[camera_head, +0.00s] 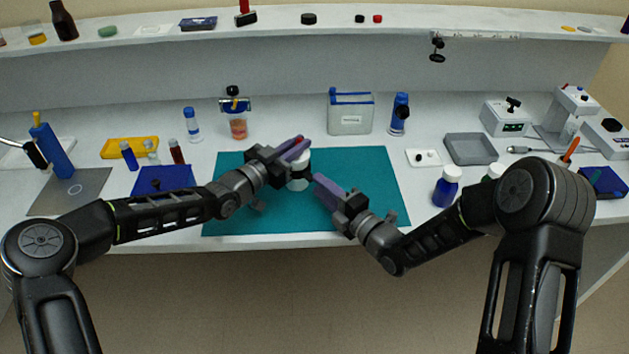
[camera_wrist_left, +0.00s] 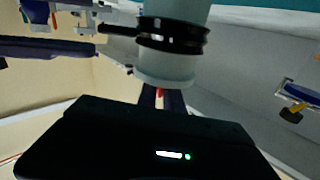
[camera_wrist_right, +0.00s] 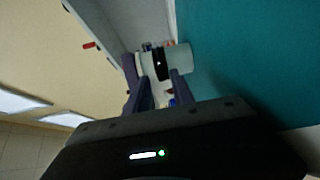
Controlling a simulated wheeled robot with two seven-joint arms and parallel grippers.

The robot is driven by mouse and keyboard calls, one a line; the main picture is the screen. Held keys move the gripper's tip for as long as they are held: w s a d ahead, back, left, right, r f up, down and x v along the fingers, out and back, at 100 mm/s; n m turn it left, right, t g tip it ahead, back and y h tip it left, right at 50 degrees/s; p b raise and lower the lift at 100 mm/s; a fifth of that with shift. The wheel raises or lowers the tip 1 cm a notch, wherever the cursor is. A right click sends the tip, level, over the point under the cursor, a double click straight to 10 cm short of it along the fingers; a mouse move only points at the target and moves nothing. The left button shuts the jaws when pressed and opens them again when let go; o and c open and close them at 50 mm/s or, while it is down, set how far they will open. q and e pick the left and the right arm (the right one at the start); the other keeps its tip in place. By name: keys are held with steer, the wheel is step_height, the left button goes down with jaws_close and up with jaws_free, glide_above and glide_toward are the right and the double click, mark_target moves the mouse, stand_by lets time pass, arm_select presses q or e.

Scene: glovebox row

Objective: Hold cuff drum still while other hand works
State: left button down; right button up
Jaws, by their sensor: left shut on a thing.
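The cuff drum (camera_head: 299,183), a pale cylinder with a black band, stands on the teal mat (camera_head: 240,215). My left gripper (camera_head: 299,149) is shut on its upper part; its fingers hide some of it. The drum fills the top of the left wrist view (camera_wrist_left: 172,68), with the black band and a clamp-like tab around it. My right gripper (camera_head: 318,180) is just right of the drum, lower in the head view. In the right wrist view its fingers (camera_wrist_right: 160,78) are apart, with the drum (camera_wrist_right: 180,60) beyond them; contact is unclear.
A grey canister (camera_head: 350,117) and an orange-filled jar (camera_head: 238,128) stand behind the mat. A blue bottle (camera_head: 446,188) and grey tray (camera_head: 470,149) are to the right. A yellow rack (camera_head: 130,148) is left. The mat's right part is clear.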

steer(key=shift+x, duration=1.55)
steer(key=shift+c, duration=0.2)
jaws_close()
